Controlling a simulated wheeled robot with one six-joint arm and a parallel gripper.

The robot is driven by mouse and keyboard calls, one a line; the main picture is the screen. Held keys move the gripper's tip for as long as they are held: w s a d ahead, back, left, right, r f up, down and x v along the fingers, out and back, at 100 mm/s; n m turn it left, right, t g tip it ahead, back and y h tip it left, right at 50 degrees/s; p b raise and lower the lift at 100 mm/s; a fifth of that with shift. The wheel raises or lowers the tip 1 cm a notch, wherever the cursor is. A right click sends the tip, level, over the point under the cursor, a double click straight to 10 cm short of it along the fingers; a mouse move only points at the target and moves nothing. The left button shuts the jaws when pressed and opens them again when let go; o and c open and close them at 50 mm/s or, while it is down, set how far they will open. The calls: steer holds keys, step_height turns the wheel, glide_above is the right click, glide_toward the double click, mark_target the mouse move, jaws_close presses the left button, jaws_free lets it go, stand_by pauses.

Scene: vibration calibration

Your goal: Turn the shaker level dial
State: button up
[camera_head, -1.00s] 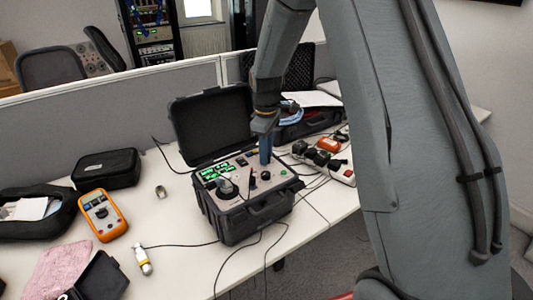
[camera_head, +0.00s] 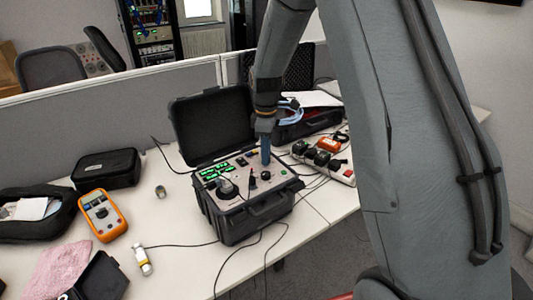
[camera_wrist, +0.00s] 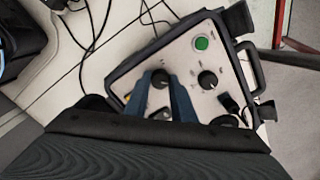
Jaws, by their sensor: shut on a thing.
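The open black calibrator case (camera_head: 245,218) stands on the desk, its light panel (camera_wrist: 225,98) carrying knobs, a green button and lit green displays. My gripper (camera_head: 265,161) points down at the back right of this panel. In the wrist view my gripper's blue fingers (camera_wrist: 163,82) are on either side of a black dial (camera_wrist: 160,78), shut on it. A second black dial (camera_wrist: 207,79) with light markings sits to its right, clear of the fingers. The labels are too small to read. In the head view the fingers hide the held dial.
The raised lid (camera_head: 212,125) stands behind the panel. An orange multimeter (camera_head: 99,215), a black pouch (camera_head: 106,168) and a pink cloth (camera_head: 62,268) lie to the left. A power strip (camera_head: 325,161) with plugs lies to the right. Cables run around the case.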

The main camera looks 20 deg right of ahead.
steer(key=o, duration=0.9)
steer(key=shift+w+r, duration=0.15)
steer(key=shift+r, duration=0.05)
steer(key=shift+o, duration=0.8)
steer(key=shift+f, duration=0.1)
steer(key=shift+r+b, duration=1.1)
steer(key=shift+r, duration=2.8)
steer(key=s+f+m, duration=0.2)
steer(key=s+m, duration=0.4)
steer(key=s, duration=0.6)
steer(key=s+f+m+t, duration=0.1)
steer(key=s+m, duration=0.6)
steer(key=s, duration=0.6)
steer(key=shift+s+d+f+m, duration=0.2)
steer(key=shift+s+f+m, duration=0.1)
steer(key=shift+f, duration=0.05)
